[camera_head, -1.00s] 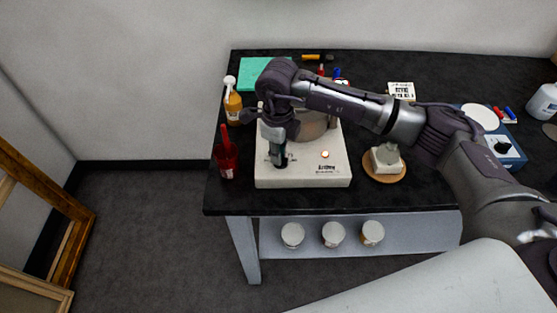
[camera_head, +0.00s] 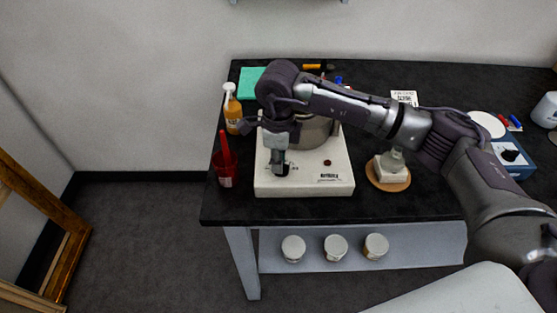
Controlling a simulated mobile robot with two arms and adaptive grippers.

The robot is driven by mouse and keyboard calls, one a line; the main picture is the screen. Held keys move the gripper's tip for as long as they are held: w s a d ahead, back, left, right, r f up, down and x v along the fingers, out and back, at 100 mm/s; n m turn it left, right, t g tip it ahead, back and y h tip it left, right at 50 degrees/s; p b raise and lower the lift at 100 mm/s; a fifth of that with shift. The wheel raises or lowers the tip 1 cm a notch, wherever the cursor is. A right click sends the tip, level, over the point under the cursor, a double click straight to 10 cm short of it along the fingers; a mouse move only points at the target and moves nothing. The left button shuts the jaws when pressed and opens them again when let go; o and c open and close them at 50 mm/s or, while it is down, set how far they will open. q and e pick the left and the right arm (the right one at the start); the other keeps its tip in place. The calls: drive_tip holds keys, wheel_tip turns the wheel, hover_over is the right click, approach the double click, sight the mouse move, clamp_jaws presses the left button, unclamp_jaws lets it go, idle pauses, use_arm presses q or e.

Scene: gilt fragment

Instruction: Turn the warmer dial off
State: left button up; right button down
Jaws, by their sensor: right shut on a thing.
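The warmer (camera_head: 310,184) is a cream, box-shaped unit near the left end of the black table, with a metal pot (camera_head: 317,132) on top. A small dark red indicator light (camera_head: 327,162) shows on its top, unlit. My right gripper (camera_head: 281,168) points down at the left front of the warmer, shut on the dark dial (camera_head: 282,169). The gripper hides most of the dial, so its mark cannot be read. My left gripper is not in view.
A white item sits on a round wooden coaster (camera_head: 388,184) to the right. A blue box (camera_head: 511,156) stands farther right. Jars (camera_head: 335,247) stand on the lower shelf.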

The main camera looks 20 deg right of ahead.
drive_tip(key=c, duration=1.2)
unclamp_jaws()
wheel_tip(320, 180, up, 12)
